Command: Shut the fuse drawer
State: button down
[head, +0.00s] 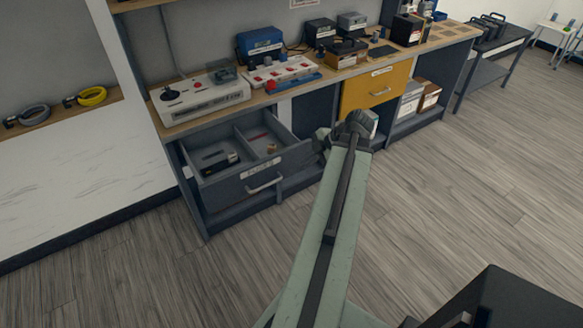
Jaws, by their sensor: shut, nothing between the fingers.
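The fuse drawer (282,171) is a dark blue-grey drawer with a pale label and a silver bar handle (265,184). It stands pulled out from the left part of the workbench. My pale green arm reaches up from the bottom to a dark joint just right of the drawer.
A yellow drawer (378,90) to the right looks shut. The bench top (190,124) carries a white control box (200,99), a red-buttoned panel (281,72) and blue cases. The wooden floor (150,270) before the drawer is clear.

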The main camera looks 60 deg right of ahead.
jog(key=b, duration=0.7)
send_near(277, 172)
notch_tip(277, 172, down, 4)
jog(key=s+a, duration=0.1)
jog(key=a, duration=0.1)
jog(key=w, duration=0.1)
jog(key=w+d, duration=0.1)
jog(key=w, duration=0.1)
jog(key=shift+w+r, duration=0.1)
jog(key=shift+w+d, duration=0.1)
jog(key=shift+w, duration=0.25)
